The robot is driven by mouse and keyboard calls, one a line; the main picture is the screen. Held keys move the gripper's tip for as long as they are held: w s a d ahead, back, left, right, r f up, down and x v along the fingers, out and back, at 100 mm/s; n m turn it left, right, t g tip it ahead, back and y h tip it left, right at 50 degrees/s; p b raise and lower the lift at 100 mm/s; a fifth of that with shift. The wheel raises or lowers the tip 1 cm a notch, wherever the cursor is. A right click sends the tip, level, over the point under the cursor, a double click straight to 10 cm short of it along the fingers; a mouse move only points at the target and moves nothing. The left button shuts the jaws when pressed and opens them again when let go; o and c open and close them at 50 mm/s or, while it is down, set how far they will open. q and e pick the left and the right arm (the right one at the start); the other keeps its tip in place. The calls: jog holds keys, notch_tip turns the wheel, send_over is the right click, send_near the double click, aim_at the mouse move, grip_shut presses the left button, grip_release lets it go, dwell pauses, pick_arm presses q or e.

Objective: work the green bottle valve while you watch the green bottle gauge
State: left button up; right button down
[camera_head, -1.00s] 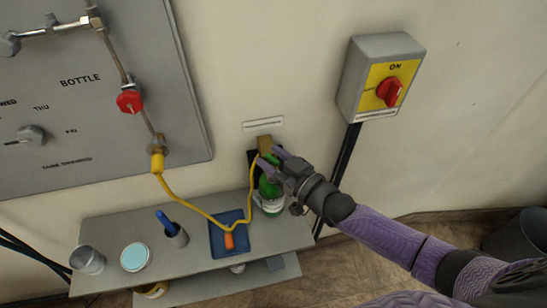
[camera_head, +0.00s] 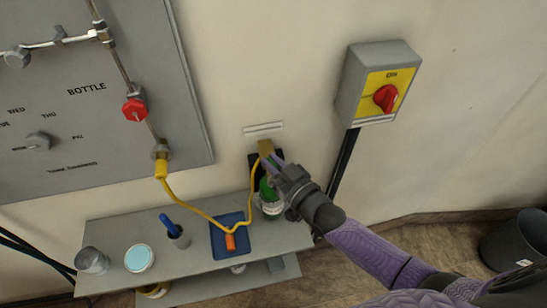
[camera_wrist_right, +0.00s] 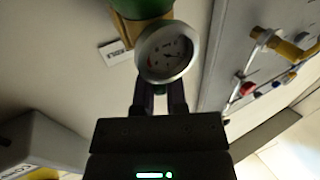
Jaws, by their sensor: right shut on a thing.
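The green bottle (camera_head: 271,190) stands upright at the right end of the grey shelf, against the wall. My right gripper (camera_head: 272,168) is at its top, with the fingers closed together there. In the right wrist view, the round green bottle gauge (camera_wrist_right: 167,52) faces the camera, with a pale rim and a small dial that is too dim to read. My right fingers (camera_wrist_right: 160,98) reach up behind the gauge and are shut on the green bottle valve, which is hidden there. Part of the green bottle (camera_wrist_right: 143,8) shows above. My left gripper is out of view.
A yellow hose (camera_head: 205,214) runs from the grey panel (camera_head: 90,120) towards the bottle top. A switch box (camera_head: 370,80) is on the wall above right.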

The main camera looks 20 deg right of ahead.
jog(key=m+t+h+p, duration=0.1)
jog(key=m+h, duration=0.1)
jog(key=h, duration=0.1)
jog(key=shift+a+r+p, duration=0.1)
jog(key=shift+p, duration=0.25)
jog(key=shift+m+h+p, duration=0.35)
jog(key=shift+m+h, duration=0.85)
jog(key=shift+h, duration=0.5)
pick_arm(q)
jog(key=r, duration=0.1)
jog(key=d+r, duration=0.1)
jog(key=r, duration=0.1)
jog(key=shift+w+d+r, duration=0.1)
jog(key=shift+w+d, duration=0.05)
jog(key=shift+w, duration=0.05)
pick_arm(e)
jog(key=shift+h, duration=0.5)
jog(key=shift+m, duration=0.3)
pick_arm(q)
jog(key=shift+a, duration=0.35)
pick_arm(e)
jog(key=c, duration=0.7)
grip_release()
jog(key=shift+o, duration=0.2)
